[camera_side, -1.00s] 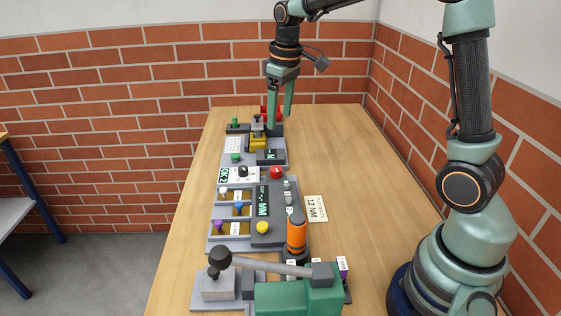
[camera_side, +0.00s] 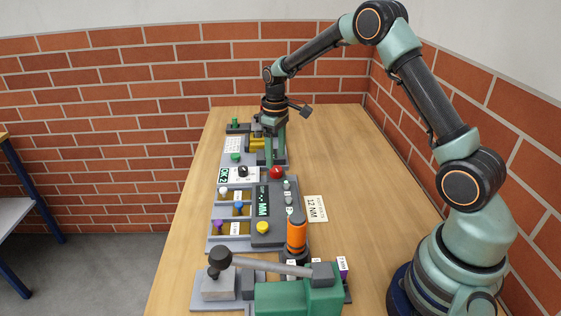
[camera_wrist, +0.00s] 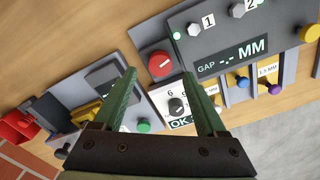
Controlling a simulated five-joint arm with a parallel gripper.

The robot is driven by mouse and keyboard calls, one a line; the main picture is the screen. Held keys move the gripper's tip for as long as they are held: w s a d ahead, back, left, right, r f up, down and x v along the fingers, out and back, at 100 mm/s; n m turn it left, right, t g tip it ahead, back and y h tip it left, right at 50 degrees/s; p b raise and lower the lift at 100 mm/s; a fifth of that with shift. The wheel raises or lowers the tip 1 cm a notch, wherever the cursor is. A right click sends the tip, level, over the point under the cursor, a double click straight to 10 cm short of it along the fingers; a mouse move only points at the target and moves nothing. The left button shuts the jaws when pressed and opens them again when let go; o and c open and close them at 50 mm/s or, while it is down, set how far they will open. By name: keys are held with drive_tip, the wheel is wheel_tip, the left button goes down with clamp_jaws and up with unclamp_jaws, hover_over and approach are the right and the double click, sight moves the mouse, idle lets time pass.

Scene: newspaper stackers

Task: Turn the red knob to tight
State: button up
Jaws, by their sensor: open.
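The red knob (camera_side: 276,172) is round and sits on the corner of a dark grey panel. In the wrist view the red knob (camera_wrist: 160,65) carries a pale pointer mark on its face. I cannot read any "tight" label. My gripper (camera_side: 272,161) points down with its green fingers apart and empty, just behind the knob in the side view. In the wrist view the knob appears between and slightly past the fingertips of my gripper (camera_wrist: 158,76). I see no contact with the knob.
A black knob (camera_wrist: 177,106) on a white dial plate sits close by, with a green knob (camera_wrist: 143,125) beyond. The panel display (camera_wrist: 231,58) reads GAP -.- MM. Yellow (camera_side: 262,228), blue and purple knobs, an orange cylinder (camera_side: 297,236) and a lever machine stand nearer.

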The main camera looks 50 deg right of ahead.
sight(276, 168)
drive_tip(key=shift+f, duration=2.05)
drive_tip(key=shift+c, duration=0.3)
clamp_jaws()
